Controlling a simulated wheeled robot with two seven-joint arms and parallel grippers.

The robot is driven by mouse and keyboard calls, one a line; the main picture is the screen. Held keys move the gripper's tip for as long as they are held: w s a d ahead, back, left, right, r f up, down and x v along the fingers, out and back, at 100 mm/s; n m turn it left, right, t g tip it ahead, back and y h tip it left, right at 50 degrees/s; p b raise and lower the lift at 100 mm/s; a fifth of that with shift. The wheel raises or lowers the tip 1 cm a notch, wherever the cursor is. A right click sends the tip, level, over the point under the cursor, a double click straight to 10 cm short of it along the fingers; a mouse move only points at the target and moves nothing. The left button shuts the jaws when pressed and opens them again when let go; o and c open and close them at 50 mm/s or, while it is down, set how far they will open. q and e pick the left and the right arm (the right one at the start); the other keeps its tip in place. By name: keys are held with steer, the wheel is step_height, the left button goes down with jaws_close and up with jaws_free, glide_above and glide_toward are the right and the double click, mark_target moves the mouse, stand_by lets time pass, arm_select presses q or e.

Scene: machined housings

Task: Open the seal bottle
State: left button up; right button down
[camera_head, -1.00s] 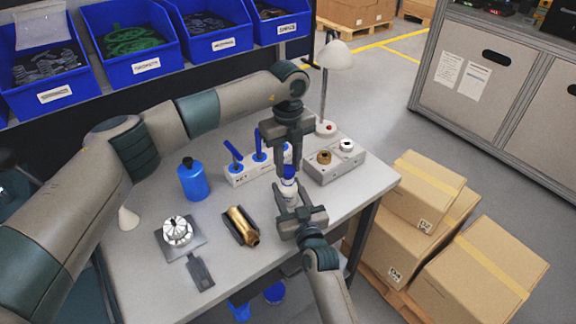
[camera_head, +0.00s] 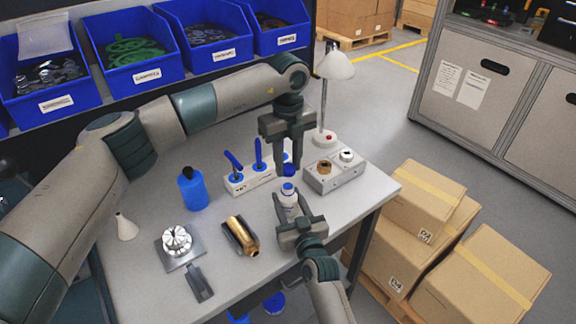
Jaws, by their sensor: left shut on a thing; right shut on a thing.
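The small white seal bottle (camera_head: 288,199) stands upright in my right gripper (camera_head: 289,207), which is shut on it from the near side. The bottle has a blue ring or mouth at its top. My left gripper (camera_head: 286,168) points down above the bottle and is shut on a blue cap (camera_head: 289,170). A small gap shows between the cap and the bottle's top, so the two look apart. The gripper fingers hide parts of both cap and bottle.
Behind are a white rack (camera_head: 250,178) with blue-handled tools and a grey block (camera_head: 334,175) with round fittings. A lamp (camera_head: 334,66) stands at the back right.

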steer(key=c, duration=0.9)
jaws_free()
steer(key=shift+c, duration=0.2)
steer(key=shift+s, duration=0.1)
arm_select(q)
step_height(320, 180, down, 2)
steer(key=shift+f+b, duration=0.1)
steer(key=shift+b, duration=0.95)
arm_select(e)
steer(key=v, duration=1)
steer(key=shift+s+d, duration=0.1)
steer(key=shift+v, duration=0.8)
